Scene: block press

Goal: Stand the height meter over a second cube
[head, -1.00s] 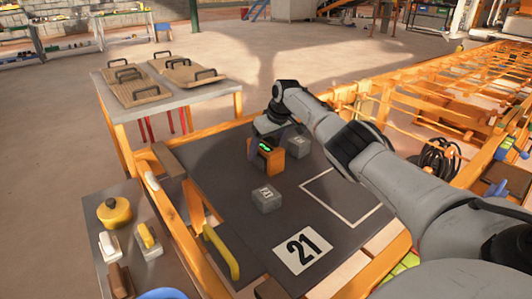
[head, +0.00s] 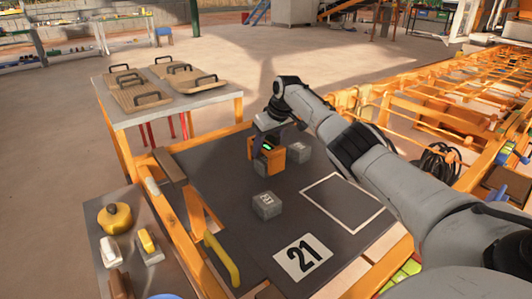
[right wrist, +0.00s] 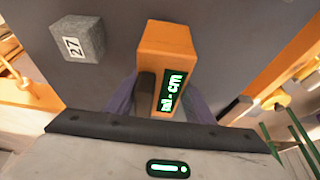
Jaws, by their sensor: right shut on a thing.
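The height meter (head: 270,158) is an orange box with a green-lit display, upright at the back of the dark table top. My right gripper (head: 265,140) is above it and shut on it. In the right wrist view the meter (right wrist: 165,70) sits between the fingers, its display facing right. I cannot tell whether its base touches the table. A grey cube with a number label (head: 266,206) stands nearer the front, apart from the meter. Another grey cube (head: 299,151) stands close to the meter's right. The right wrist view shows a cube labelled 27 (right wrist: 78,40). My left gripper is out of view.
A white-outlined square (head: 343,202) on the table top is empty. A white card marked 21 (head: 302,259) lies at the front. A yellow handle (head: 222,258) is at the left edge. A side table (head: 205,105) holds several handled boards. A left bench carries a yellow pot (head: 115,215).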

